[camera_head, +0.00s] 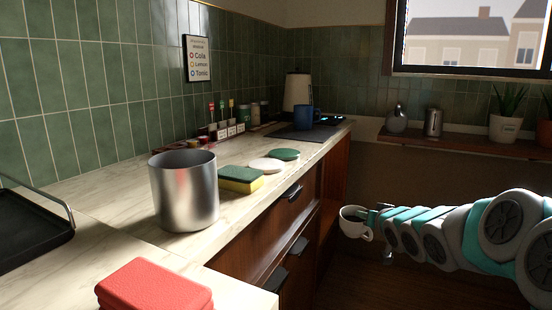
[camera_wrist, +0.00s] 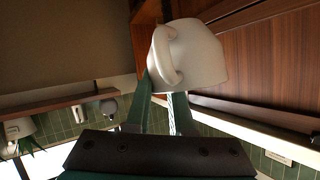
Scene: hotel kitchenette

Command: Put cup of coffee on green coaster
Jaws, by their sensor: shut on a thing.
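A white cup (camera_head: 352,224) with dark liquid inside is held in the air beside the counter's drawer front, below counter height. My gripper (camera_head: 373,216) is shut on it at the handle side. In the wrist view the cup (camera_wrist: 200,55) lies beyond the fingertips (camera_wrist: 163,88), and its handle faces them. The exact grip on the handle is hard to see. The green coaster (camera_head: 286,154) lies flat on the counter, with nothing on it, to the left of and farther back than the cup.
A white coaster (camera_head: 266,165) and a yellow-green sponge (camera_head: 240,180) lie in front of the green coaster. A metal pot (camera_head: 184,192) stands nearer. The counter edge (camera_head: 283,198) lies between cup and coasters.

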